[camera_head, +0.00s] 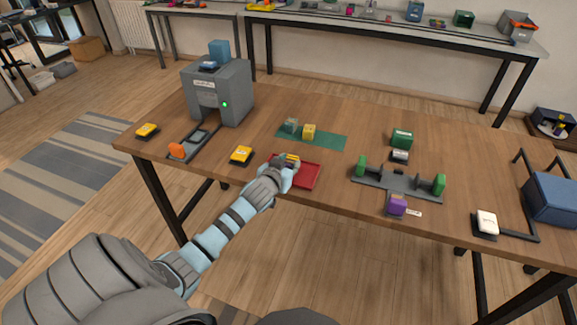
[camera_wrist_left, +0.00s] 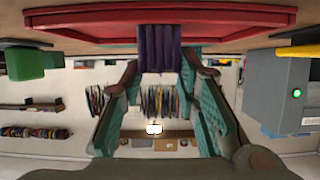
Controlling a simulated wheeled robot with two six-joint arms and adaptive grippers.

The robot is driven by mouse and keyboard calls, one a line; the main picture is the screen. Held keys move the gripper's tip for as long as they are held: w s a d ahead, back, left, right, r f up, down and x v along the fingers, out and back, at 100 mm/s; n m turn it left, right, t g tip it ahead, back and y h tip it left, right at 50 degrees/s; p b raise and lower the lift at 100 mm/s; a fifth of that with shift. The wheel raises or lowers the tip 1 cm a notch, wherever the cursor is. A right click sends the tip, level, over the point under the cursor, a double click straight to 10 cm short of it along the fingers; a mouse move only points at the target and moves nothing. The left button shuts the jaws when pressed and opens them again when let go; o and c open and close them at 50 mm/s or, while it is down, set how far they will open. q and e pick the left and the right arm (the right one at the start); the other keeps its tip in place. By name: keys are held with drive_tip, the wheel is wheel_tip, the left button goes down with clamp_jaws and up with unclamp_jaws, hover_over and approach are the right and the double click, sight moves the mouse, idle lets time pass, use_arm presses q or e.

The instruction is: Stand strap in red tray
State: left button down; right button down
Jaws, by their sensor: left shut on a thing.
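The red tray (camera_head: 304,174) lies near the front edge of the wooden table. Its red rim also shows along the top of the left wrist view (camera_wrist_left: 90,19), which is upside down. My left gripper (camera_head: 288,163) is at the tray's left part. It is shut on a purple strap (camera_wrist_left: 158,48), which sits between the two teal-padded fingers. The strap's far end reaches the tray's rim in the wrist view; I cannot tell whether it touches. In the head view the strap is mostly hidden by the gripper. My right gripper is not in view.
A yellow-topped block (camera_head: 241,155) is left of the tray. A green mat (camera_head: 330,139) with small blocks lies behind it. A grey fixture with green posts (camera_head: 398,184) is to the right, with a purple block (camera_head: 397,205) in front. A grey machine (camera_head: 219,92) stands back left.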

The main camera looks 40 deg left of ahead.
use_arm(q)
drive_tip(key=c, duration=1.2)
unclamp_jaws()
